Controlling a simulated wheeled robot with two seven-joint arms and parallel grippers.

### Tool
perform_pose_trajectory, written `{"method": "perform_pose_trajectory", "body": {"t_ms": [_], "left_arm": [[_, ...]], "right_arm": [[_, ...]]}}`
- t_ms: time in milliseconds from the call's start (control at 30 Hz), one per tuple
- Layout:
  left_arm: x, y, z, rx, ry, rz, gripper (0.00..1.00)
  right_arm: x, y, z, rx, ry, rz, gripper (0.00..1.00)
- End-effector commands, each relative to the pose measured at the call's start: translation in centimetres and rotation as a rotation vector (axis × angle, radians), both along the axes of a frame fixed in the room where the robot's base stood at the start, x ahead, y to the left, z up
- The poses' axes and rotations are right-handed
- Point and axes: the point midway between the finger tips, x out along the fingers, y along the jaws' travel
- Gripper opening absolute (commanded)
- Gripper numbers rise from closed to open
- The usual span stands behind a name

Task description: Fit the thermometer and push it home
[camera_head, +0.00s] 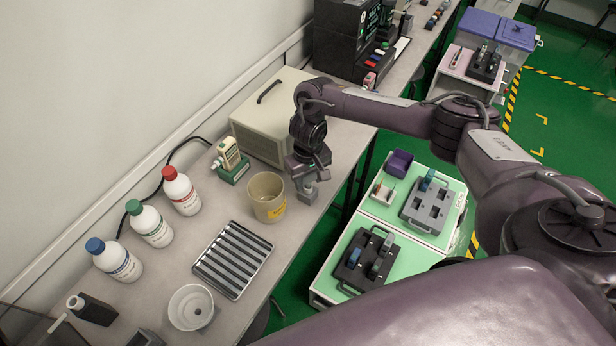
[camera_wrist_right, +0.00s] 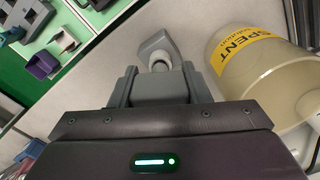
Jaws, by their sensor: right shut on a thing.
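My right gripper (camera_head: 308,178) is shut on a grey handheld device (camera_head: 307,194), which looks like the thermometer. It is held over the bench's front edge, right of the beige cup. In the right wrist view, my gripper (camera_wrist_right: 160,88) has its two fingers on either side of the device's grey body. The device (camera_wrist_right: 158,52) ends in an angled grey head with a pale round part. Its lower end is hard to make out, and I cannot tell whether it touches the bench. My left gripper is not in view.
The beige cup (camera_head: 266,190), labelled SPENT, stands close beside the gripper. A yellow-cream tester (camera_head: 229,155) stands in a green holder. A slotted tray (camera_head: 232,262) and bottles (camera_head: 181,193) are to the left. A dark rack (camera_head: 350,275) and a grey slotted rack (camera_head: 431,213) sit on green-topped carts.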

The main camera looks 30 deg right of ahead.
Motion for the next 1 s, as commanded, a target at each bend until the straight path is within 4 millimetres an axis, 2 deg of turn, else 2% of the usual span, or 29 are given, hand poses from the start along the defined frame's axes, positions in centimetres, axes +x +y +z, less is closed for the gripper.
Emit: {"method": "perform_pose_trajectory", "body": {"t_ms": [333, 367, 533, 833, 1000], "left_arm": [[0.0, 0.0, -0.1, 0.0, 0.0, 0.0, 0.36], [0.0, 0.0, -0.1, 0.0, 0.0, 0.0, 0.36], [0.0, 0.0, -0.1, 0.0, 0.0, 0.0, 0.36], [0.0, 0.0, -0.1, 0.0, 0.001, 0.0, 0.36], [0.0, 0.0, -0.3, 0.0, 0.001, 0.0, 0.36]], "right_arm": [[0.0, 0.0, -0.3, 0.0, 0.0, 0.0, 0.01], [0.0, 0.0, -0.3, 0.0, 0.0, 0.0, 0.46], [0.0, 0.0, -0.3, 0.0, 0.0, 0.001, 0.68], [0.0, 0.0, -0.2, 0.0, -0.001, 0.0, 0.68], [0.1, 0.0, 1.8, 0.001, -0.004, 0.001, 0.68]]}}
